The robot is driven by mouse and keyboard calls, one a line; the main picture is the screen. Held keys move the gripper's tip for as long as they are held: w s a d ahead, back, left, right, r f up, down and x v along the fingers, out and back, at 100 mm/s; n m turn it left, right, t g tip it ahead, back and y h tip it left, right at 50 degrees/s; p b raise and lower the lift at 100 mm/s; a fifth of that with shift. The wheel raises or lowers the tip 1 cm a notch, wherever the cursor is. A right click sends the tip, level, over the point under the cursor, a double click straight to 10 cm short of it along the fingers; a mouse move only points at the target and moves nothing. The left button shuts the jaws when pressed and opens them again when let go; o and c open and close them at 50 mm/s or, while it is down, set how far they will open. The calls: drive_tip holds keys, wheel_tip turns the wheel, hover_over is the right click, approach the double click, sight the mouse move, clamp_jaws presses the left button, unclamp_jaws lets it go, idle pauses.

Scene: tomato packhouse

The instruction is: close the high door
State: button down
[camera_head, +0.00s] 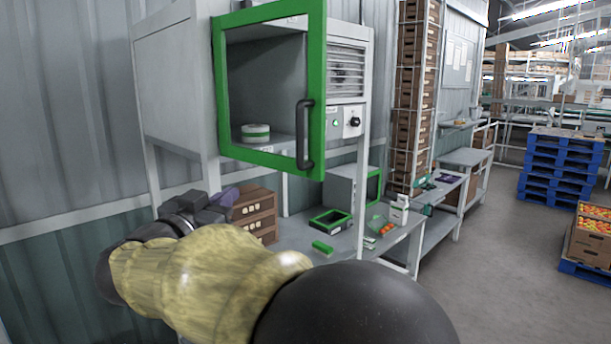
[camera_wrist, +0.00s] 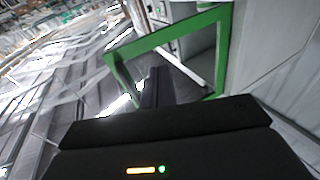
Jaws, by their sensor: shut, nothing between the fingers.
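The high door (camera_head: 316,95) has a green frame with a clear pane and a black upright handle (camera_head: 304,135) on its right side. It stands ajar from the upper grey cabinet (camera_head: 170,75), its right edge swung out toward me. My gripper (camera_head: 228,196) is below and left of the door's lower edge, apart from the handle, and looks shut and empty. In the wrist view the green frame (camera_wrist: 185,33) shows beyond my dark fingers (camera_wrist: 157,75). I cannot tell whether they touch it.
A white and green roll (camera_head: 256,132) sits inside the cabinet. Stacked crates (camera_head: 408,120) stand to the right.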

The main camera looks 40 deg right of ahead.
sight(315, 175)
drive_tip(key=s+d+r+m+g+h, duration=0.1)
drive_tip(key=s+m+g, duration=0.2)
drive_tip(key=s+g, duration=0.3)
drive_tip(key=shift+s+r+g, duration=0.2)
drive_tip(key=shift+r+g, duration=0.05)
drive_tip(key=shift+g, duration=0.05)
drive_tip(key=shift+d, duration=0.1)
drive_tip(key=d+p, duration=0.2)
drive_tip(key=d, duration=0.2)
drive_tip(key=w+d+p, duration=0.1)
drive_tip(key=d, duration=0.3)
drive_tip(key=w+d+p, duration=0.1)
drive_tip(key=d+p, duration=0.1)
drive_tip(key=d, duration=0.2)
drive_tip(key=shift+d+r+p, duration=0.15)
drive_tip(key=shift+d+p, duration=0.1)
drive_tip(key=shift+p, duration=0.1)
drive_tip(key=shift+w+d+f, duration=0.15)
drive_tip(key=shift+d+f, duration=0.05)
drive_tip(key=shift+d, duration=0.45)
drive_tip(key=shift+w, duration=0.1)
